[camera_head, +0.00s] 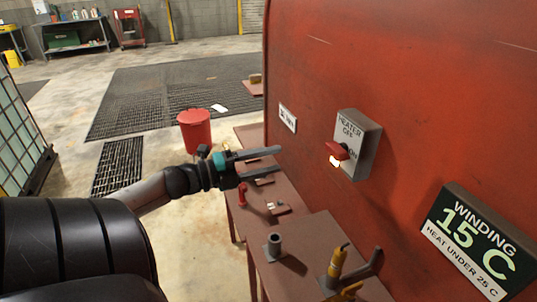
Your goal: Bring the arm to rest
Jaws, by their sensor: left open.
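My left arm reaches in from the left, and its gripper (280,158) is open and empty, with two grey fingers pointing right. The gripper hangs in the air in front of the big red housing, to the left of the grey heater box (367,150). A clear gap shows in the picture between the fingertips and the red switch knob (337,150) on that box. A small light glows just under the knob. My right gripper is out of view.
A red-brown bench (310,240) with small fittings runs along the red housing (400,75) below the gripper. A sign (475,240) reads winding 15 C, heat under 25 C. A red bin (195,132) stands behind the arm. Open floor with dark grating lies beyond.

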